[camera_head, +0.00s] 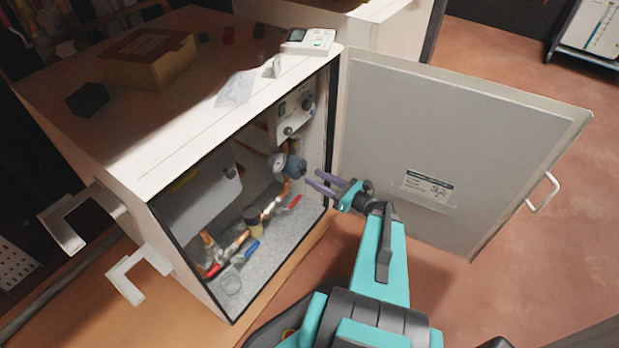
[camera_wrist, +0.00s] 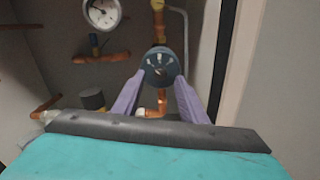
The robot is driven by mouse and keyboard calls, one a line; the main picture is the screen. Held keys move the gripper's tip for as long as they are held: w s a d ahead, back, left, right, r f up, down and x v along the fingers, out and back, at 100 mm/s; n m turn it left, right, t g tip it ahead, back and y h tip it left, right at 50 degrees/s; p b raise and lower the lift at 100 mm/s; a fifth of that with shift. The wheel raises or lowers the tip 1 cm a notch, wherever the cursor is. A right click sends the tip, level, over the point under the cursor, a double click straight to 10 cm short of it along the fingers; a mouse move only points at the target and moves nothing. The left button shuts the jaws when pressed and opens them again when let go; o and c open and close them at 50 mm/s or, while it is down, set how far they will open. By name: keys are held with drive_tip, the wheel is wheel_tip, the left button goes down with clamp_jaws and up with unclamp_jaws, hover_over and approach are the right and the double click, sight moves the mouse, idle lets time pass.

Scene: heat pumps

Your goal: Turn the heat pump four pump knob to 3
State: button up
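The heat pump cabinet (camera_head: 240,90) stands open, with its white door (camera_head: 450,130) swung out to the right. Inside, a dark blue-grey round pump (camera_head: 296,167) sits on the copper pipework; in the wrist view the pump's round face (camera_wrist: 160,66) shows a dial with light markings, too small to read. My gripper (camera_head: 318,182) is at the cabinet opening, in front of the pump. In the wrist view its purple fingers (camera_wrist: 157,98) are apart, one on each side below the pump face, with nothing between them. I cannot tell whether they touch the pump.
A gauge (camera_wrist: 102,13) is left of the pump. Red-handled (camera_head: 295,203) and blue-handled (camera_head: 252,248) valves sit lower in the cabinet. A white control box (camera_head: 310,40), a cardboard box (camera_head: 148,57) and small items lie on top. The door bounds the right side.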

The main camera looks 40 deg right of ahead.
sight(305, 173)
drive_tip(key=shift+x, duration=1.55)
drive_tip(key=shift+c, duration=0.5)
